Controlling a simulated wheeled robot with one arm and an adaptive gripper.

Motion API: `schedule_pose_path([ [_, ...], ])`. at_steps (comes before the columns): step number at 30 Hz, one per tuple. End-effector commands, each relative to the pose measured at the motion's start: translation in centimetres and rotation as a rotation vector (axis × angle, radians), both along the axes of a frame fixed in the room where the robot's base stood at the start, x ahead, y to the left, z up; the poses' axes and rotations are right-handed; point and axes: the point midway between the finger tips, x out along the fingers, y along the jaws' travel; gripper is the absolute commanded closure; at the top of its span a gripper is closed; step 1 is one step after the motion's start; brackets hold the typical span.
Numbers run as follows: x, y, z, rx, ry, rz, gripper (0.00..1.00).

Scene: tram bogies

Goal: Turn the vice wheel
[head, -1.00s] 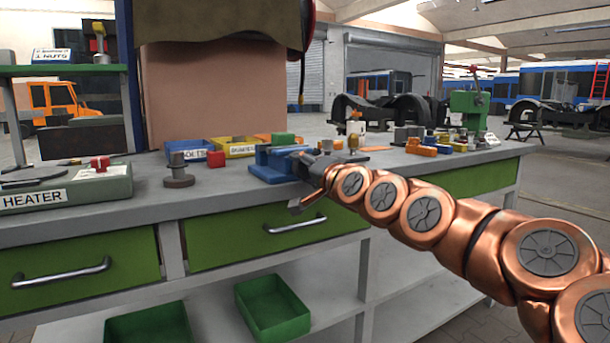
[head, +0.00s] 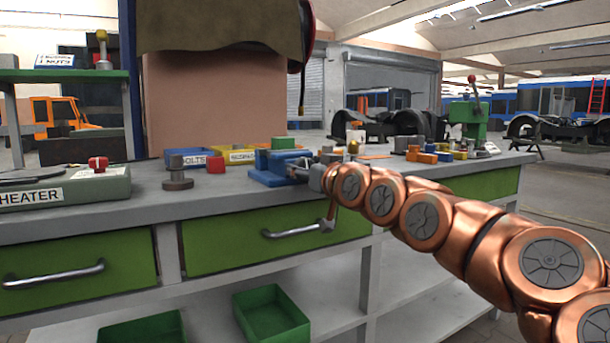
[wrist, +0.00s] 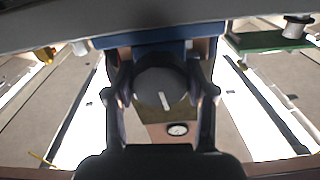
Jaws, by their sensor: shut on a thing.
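The blue vice (head: 272,170) stands on the grey bench top near its front edge. In the wrist view its blue body (wrist: 150,38) spans the top. The dark round vice wheel (wrist: 152,75), with a white mark on its face, sits between my two fingers. My gripper (wrist: 160,95) is shut on the wheel, one finger at each side. In the head view my gripper (head: 313,175) is at the vice's right side, and the wheel is hidden there behind my gripper and wrist.
A heater box (head: 65,188) and a dark round-based part (head: 177,175) stand left of the vice. A blue bin (head: 188,158), a yellow bin (head: 240,155) and a red block (head: 215,164) are behind it. Green drawers (head: 215,240) with bar handles are below.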

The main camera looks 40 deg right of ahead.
Motion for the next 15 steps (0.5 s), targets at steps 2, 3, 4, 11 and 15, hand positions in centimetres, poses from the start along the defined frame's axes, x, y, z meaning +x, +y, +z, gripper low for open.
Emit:
schedule_pose_path([
  [2, 0.02, 0.09, -0.08, -0.07, 0.006, 0.002, 0.8],
  [3, 0.02, 0.08, -0.07, -0.109, 0.009, 0.002, 0.8],
  [4, 0.02, 0.08, -0.06, -0.137, 0.012, 0.002, 0.8],
  [11, 0.03, 0.11, -0.01, -0.354, 0.03, 0.003, 0.8],
  [15, 0.02, 0.09, 0.03, -0.486, 0.042, 0.002, 0.8],
])
